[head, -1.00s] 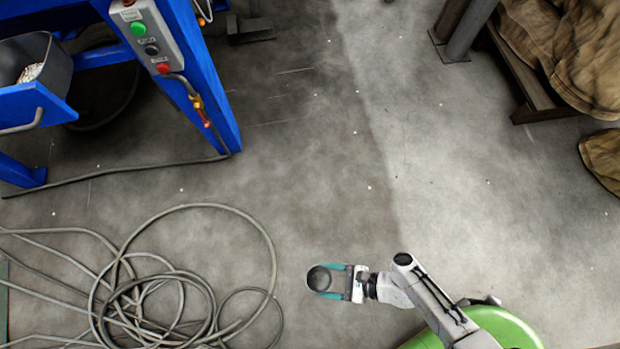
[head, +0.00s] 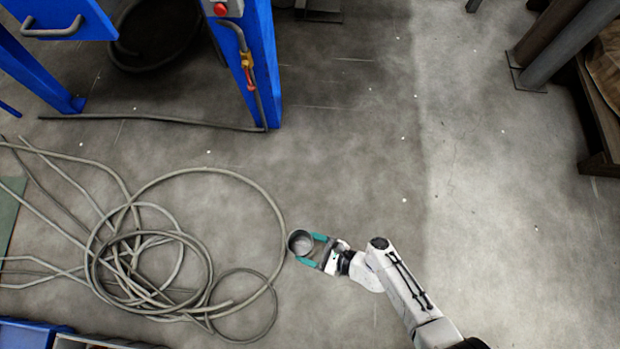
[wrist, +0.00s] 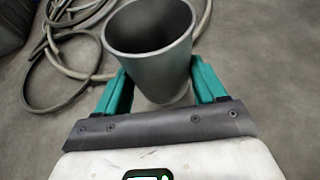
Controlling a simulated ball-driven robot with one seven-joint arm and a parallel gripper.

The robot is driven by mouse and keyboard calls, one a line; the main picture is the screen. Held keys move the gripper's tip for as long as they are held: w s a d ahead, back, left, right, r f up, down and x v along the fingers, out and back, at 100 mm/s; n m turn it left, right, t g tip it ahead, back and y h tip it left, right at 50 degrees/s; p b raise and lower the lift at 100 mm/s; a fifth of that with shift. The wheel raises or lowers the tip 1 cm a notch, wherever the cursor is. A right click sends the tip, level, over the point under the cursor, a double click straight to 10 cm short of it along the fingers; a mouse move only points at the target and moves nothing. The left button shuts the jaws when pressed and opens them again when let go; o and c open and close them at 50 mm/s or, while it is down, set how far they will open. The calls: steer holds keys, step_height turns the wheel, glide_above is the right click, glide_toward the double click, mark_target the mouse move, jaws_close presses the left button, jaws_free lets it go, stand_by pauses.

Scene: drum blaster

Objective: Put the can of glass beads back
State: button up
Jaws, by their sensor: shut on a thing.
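A grey metal can (head: 300,243) with an open top is in my gripper (head: 308,249), near the middle of the head view. In the wrist view the can (wrist: 150,60) stands upright between the two teal fingers of my gripper (wrist: 160,88), which are shut on its sides. Its inside looks dark grey and empty as far as I can see; no beads show. The can is above the concrete floor, next to the coiled hose in the head view.
A coiled grey hose (head: 150,275) lies on the floor to the left. The blue machine frame (head: 253,70) with a red button stands at the upper left, a dark tub (head: 155,35) behind it. Bins (head: 30,335) show at the bottom left. Floor right of centre is clear.

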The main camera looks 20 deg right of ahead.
steer(key=shift+f+b, duration=0.85)
steer(key=shift+f, duration=0.6)
steer(key=shift+f, duration=0.15)
steer(key=o, duration=1.2)
steer(key=shift+c, duration=0.2)
steer(key=p+v, duration=0.5)
steer(key=v, duration=0.7)
